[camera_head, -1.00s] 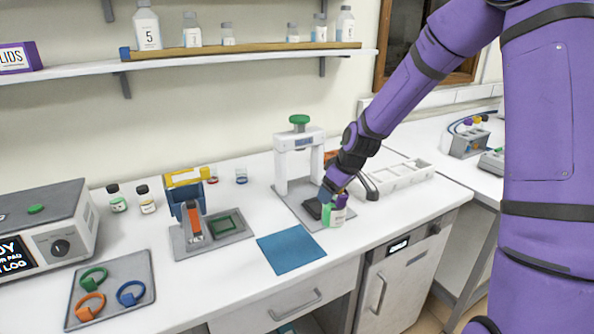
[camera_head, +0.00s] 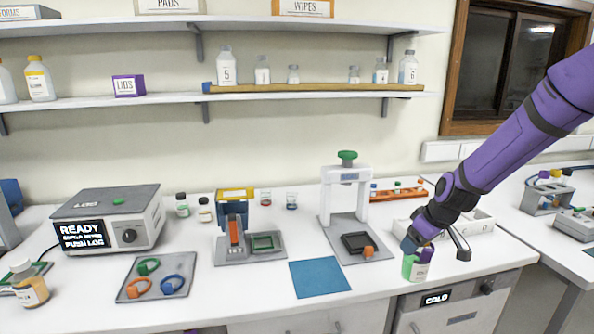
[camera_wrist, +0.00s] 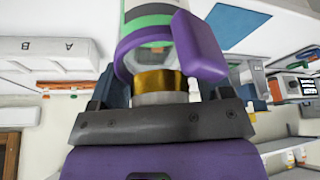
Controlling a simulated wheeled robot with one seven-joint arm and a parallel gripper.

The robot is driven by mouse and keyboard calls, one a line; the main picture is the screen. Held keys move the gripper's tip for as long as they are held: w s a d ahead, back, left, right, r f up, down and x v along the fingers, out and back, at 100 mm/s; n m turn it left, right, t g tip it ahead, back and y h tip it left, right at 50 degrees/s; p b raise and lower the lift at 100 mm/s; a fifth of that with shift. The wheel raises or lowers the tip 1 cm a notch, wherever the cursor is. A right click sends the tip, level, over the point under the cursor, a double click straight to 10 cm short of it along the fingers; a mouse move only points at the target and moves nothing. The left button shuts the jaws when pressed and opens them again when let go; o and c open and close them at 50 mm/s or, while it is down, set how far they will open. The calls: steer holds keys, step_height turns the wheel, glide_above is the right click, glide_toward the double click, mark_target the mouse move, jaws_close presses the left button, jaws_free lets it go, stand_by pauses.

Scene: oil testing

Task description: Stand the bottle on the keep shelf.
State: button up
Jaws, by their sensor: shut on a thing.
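The bottle (camera_head: 414,269) has a green and white body with a purple band. In the head view it is at the counter's front edge, right of the white press stand. I cannot tell if it touches the counter. My gripper (camera_head: 418,246) is shut on its upper end. In the wrist view the bottle (camera_wrist: 146,12) shows a green band, a purple ring with a tab around it, and a gold cap between the fingers of my gripper (camera_wrist: 160,88). The lower wall shelf (camera_head: 175,101) holds several bottles behind a wooden rail; no keep label is readable.
The white press stand (camera_head: 345,200) with a black pad is left of the bottle. A blue mat (camera_head: 319,277) lies clear on the counter. A tray (camera_head: 138,268) holds coloured rings. The shelf has gaps between bottles. A purple LIDS box (camera_head: 128,86) stands at its left.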

steer(key=shift+s+d+f, duration=0.1)
steer(key=shift+s+d, duration=0.15)
steer(key=shift+d, duration=0.05)
steer(key=shift+w+a+f+m, duration=0.15)
steer(key=shift+f+m, duration=0.15)
steer(key=shift+f, duration=0.55)
steer(key=f+m+h, duration=0.1)
steer(key=f+m, duration=0.1)
steer(key=f, duration=0.3)
steer(key=f+m, duration=0.2)
steer(key=f, duration=0.3)
steer(key=s+f+m+h, duration=0.1)
steer(key=f+m, duration=0.1)
steer(key=f, duration=0.3)
steer(key=shift+t+h, duration=0.3)
steer(key=shift+t, duration=0.1)
steer(key=shift+r, duration=0.15)
